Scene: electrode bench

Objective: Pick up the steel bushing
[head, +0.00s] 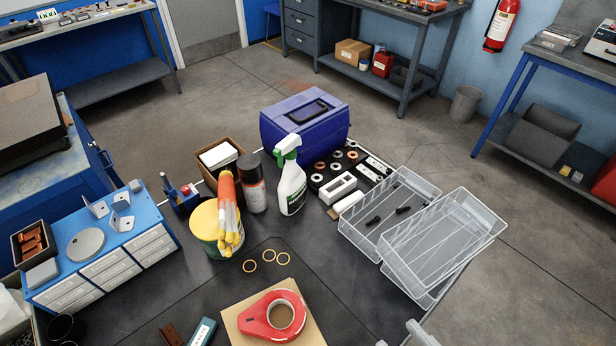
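Some rings have orange or reddish centres and others look pale or grey. A pale metallic ring (317,178) lies at the tray's left side; it may be the steel bushing, but it is too small to tell.
A spray bottle (291,187), a dark can (253,185) and a yellow tub (208,224) stand left of the tray. A blue case (304,130) stands behind. Clear bins (440,240) are at right. A red tape dispenser (258,321) lies in front; the bench between is mostly clear.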

